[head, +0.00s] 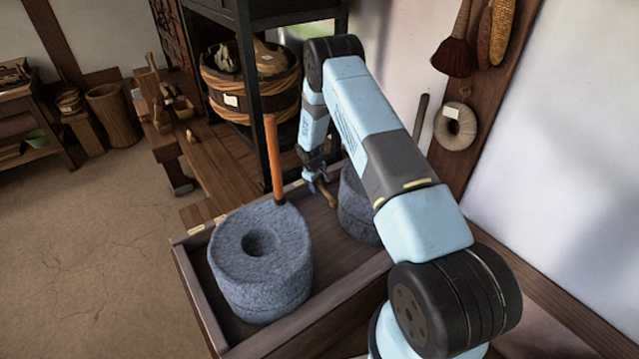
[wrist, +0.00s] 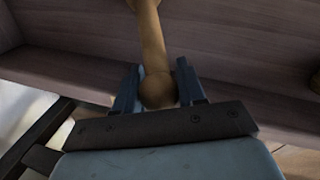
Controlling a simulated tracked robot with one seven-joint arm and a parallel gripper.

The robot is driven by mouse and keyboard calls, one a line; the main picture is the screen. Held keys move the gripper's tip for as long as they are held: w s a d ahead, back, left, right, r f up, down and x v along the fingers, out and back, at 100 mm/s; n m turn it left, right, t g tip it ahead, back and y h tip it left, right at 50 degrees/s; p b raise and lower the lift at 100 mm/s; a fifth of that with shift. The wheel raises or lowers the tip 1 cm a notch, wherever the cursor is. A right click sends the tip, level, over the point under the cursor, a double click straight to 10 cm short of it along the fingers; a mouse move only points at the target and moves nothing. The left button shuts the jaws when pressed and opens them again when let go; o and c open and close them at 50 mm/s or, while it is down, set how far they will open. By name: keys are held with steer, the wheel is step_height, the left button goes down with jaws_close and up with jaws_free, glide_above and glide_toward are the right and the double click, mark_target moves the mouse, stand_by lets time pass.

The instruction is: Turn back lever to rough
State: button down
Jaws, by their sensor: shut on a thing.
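The back lever (head: 328,195) is a short light-brown wooden lever inside the wooden trough, beside the rear millstone. My gripper (head: 316,182) reaches down to it from above. In the wrist view the lever (wrist: 150,40) runs upward, away from my gripper (wrist: 158,86), and its rounded end sits between the two blue fingers, which are shut on it. In the head view my gripper partly covers the lever. No mark for rough can be made out.
A large grey millstone (head: 262,262) with an upright orange handle (head: 273,158) stands in the trough (head: 200,285) at the front left. The rear millstone (head: 356,208) is partly behind my arm. A black shelf post (head: 252,95) rises just behind the trough.

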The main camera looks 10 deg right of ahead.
steer(key=shift+s+a+n, duration=0.2)
steer(key=shift+s+n, duration=0.25)
steer(key=shift+n, duration=0.25)
steer(key=shift+s+a+n, duration=0.2)
steer(key=shift+s+n, duration=0.2)
steer(key=shift+n, duration=0.3)
steer(key=c, duration=0.7)
jaws_free()
steer(key=r, duration=0.4)
steer(key=s+a+r, duration=0.1)
steer(key=r, duration=0.4)
steer(key=s+r, duration=0.1)
steer(key=r, duration=0.3)
steer(key=shift+a+r, duration=0.2)
steer(key=shift+a, duration=0.1)
steer(key=shift+c, duration=0.3)
